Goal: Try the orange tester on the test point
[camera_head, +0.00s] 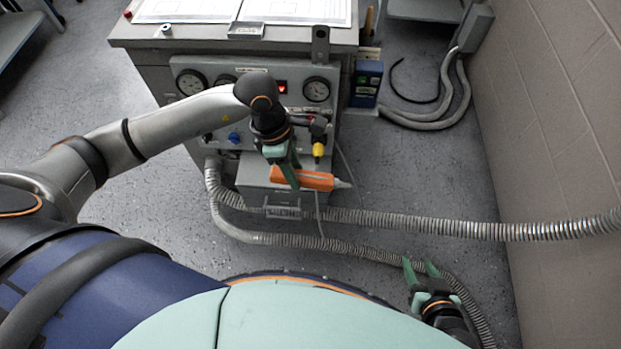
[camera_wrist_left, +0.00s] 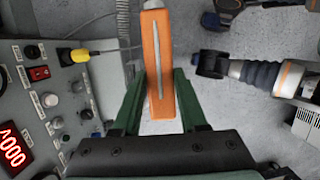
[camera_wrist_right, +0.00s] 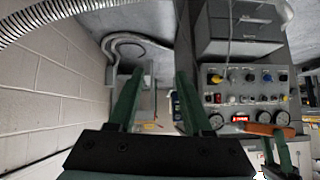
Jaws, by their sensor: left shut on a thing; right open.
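The orange tester (camera_head: 318,181) is in front of the grey equipment cabinet, pointing right with its pale tip. My left gripper (camera_head: 284,168) is shut on it. In the left wrist view the tester (camera_wrist_left: 159,75) sits between the green fingers (camera_wrist_left: 160,105), beside the control panel (camera_wrist_left: 45,100) and apart from it. The panel (camera_wrist_right: 225,90) also shows in the right wrist view, with several knobs and sockets. I cannot tell which of them is the test point. My right gripper (camera_head: 422,270) is open and empty at the lower right, away from the cabinet.
A yellow plug (camera_head: 318,150) with a cable sits at the panel, close above the tester. A ribbed grey hose (camera_head: 420,223) crosses the floor in front. A block wall (camera_head: 550,110) bounds the right.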

